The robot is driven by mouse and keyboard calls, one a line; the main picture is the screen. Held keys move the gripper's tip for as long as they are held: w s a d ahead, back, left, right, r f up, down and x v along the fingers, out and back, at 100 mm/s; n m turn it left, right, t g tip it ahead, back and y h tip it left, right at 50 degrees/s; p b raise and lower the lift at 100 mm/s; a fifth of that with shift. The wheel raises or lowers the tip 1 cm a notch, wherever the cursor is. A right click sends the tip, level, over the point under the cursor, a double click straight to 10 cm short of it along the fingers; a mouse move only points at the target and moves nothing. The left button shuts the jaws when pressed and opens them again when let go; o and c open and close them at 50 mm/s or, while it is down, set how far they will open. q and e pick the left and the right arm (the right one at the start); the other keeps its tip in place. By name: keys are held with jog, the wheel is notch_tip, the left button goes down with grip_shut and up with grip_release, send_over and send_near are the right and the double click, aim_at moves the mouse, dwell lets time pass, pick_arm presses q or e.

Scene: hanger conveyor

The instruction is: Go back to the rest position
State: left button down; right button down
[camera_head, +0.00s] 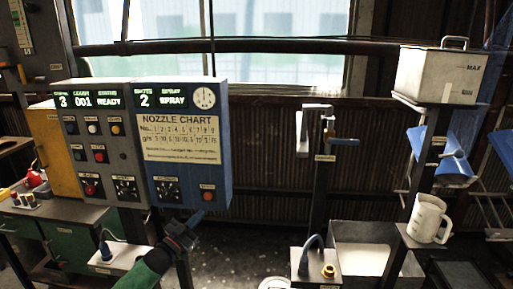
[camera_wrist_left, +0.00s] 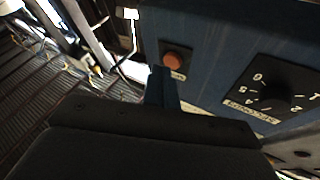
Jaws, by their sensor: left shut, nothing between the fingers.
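My left gripper (camera_head: 197,217) is at the lower middle of the head view, its dark fingers pointing up and right. It is shut and empty, just below the lower edge of the blue control box (camera_head: 190,110). In the left wrist view the closed blue fingers (camera_wrist_left: 161,88) show close in front of the box face, beside an orange-red button (camera_wrist_left: 175,60). A dial (camera_wrist_left: 275,97) with numbers lies to their right. Whether the fingertips touch the box cannot be told. My right gripper is out of view.
A grey control box (camera_head: 97,140) stands left of the blue one. A post with a nozzle (camera_head: 317,150) stands to the right. A white tank (camera_head: 437,75) and a white jug (camera_head: 427,218) are at the right. A small box with a plug (camera_head: 118,257) sits below the panels.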

pick_arm(q)
jog(key=w+a+f+n+g+y, duration=0.2)
jog(key=w+a+f+y, duration=0.2)
jog(key=a+f+y, duration=0.4)
jog(key=s+a+f+n+g+y, duration=0.1)
jog(key=s+f+g+y, duration=0.1)
jog(key=f, duration=0.7)
jog(key=s+f+n+g+y, duration=0.1)
jog(key=s+f+g+y, duration=0.15)
jog(key=f, duration=0.65)
jog(key=s+d+f+n+g, duration=0.25)
jog(key=s+f+g, duration=0.25)
jog(key=s+f, duration=1.3)
jog(key=s+d+f+g, duration=0.1)
jog(key=s+d+f, duration=0.3)
jog(key=s, duration=0.7)
jog(key=s+d+f+g+h, duration=0.1)
jog(key=s+d+f, duration=0.3)
jog(key=s+f, duration=0.5)
jog(key=s+d+f+n+g, duration=0.1)
jog(key=s+d+f+g, duration=0.2)
jog(key=s, duration=1.1)
notch_tip(320, 180, down, 4)
jog(key=shift+d+f, duration=0.1)
jog(key=shift+d, duration=1)
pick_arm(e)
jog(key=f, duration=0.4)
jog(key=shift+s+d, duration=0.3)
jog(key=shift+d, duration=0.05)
